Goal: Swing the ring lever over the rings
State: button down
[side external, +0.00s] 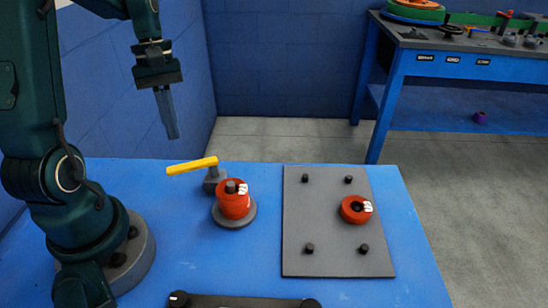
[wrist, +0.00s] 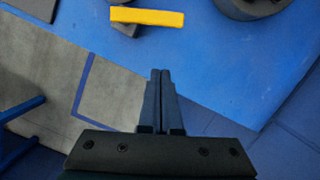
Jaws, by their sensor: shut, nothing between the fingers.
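The ring lever (side external: 192,166) is a yellow bar on a dark grey pivot block (side external: 214,178). In the side view the bar points left, away from the rings. The red rings (side external: 233,204) are stacked on a peg with a round grey base, just in front of and right of the pivot. My gripper (side external: 172,136) is shut and empty, pointing down above and behind the lever, apart from it. In the wrist view the shut fingers (wrist: 161,72) show at the centre and the yellow lever (wrist: 147,16) lies near the top edge. The rings are not clearly seen there.
A grey panel (side external: 325,255) with several black pegs and a red ring part (side external: 356,209) lies to the right on the blue table (side external: 420,285). A dark bar (side external: 240,301) lies at the front edge. A workbench (side external: 450,65) stands behind. The table left of the lever is clear.

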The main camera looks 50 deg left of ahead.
jog(key=x, duration=0.3)
jog(key=shift+s+d, duration=0.1)
jog(key=shift+d, duration=0.1)
jog(key=shift+s+d+r, duration=0.1)
jog(key=shift+s+d, duration=0.1)
jog(key=shift+d, duration=0.3)
jog(key=shift+s+d, duration=0.15)
jog(key=shift+d, duration=0.3)
jog(key=shift+s+d, duration=0.3)
jog(key=shift+d, duration=0.35)
